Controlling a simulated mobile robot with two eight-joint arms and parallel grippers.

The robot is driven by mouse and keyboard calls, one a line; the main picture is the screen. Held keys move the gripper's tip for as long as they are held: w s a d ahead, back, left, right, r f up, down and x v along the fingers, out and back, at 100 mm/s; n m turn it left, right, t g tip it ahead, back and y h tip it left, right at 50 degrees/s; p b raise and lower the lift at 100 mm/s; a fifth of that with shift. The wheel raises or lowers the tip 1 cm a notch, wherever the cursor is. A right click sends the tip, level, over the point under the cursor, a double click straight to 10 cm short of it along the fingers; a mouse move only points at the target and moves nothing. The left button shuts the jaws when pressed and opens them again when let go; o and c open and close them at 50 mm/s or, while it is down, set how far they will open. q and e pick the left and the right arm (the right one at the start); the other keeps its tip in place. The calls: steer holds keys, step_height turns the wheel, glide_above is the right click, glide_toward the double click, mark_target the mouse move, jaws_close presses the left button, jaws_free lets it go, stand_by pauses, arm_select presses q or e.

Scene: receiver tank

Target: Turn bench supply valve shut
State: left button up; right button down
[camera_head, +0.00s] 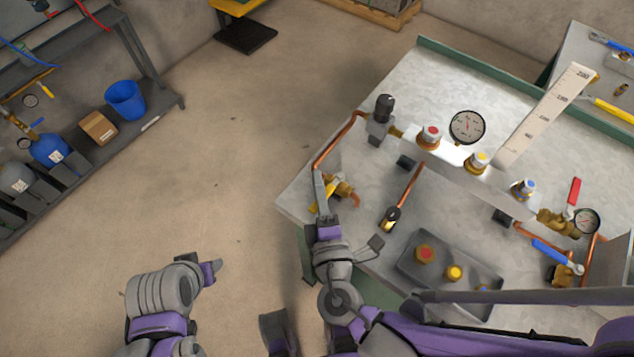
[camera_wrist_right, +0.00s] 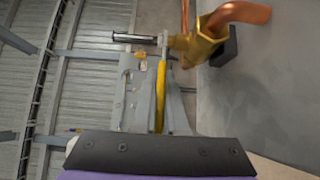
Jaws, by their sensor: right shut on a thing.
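The bench supply valve, a brass body (camera_head: 345,188) with a yellow lever, sits on copper pipe at the bench's left edge. My right gripper (camera_head: 322,206) is at this lever and shut on it. In the right wrist view the yellow lever (camera_wrist_right: 160,95) lies lengthwise between the grey fingers, and the brass valve body (camera_wrist_right: 203,42) with its copper pipe is at the upper right. In the head view the fingers hide part of the lever. My left gripper (camera_head: 212,271) is low at the left, over the floor, away from the bench; its opening is unclear.
The bench (camera_head: 380,225) carries a manifold with coloured knobs, a round gauge (camera_head: 467,127), a red-handled valve (camera_head: 574,192), a blue-handled valve (camera_head: 551,252) and a grey tray (camera_head: 412,266). A shelf with a blue bucket (camera_head: 125,100) stands left. The floor between is clear.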

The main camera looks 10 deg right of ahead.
steer(key=c, duration=1)
jaws_free()
steer(key=shift+d, duration=0.1)
steer(key=shift+o, duration=0.2)
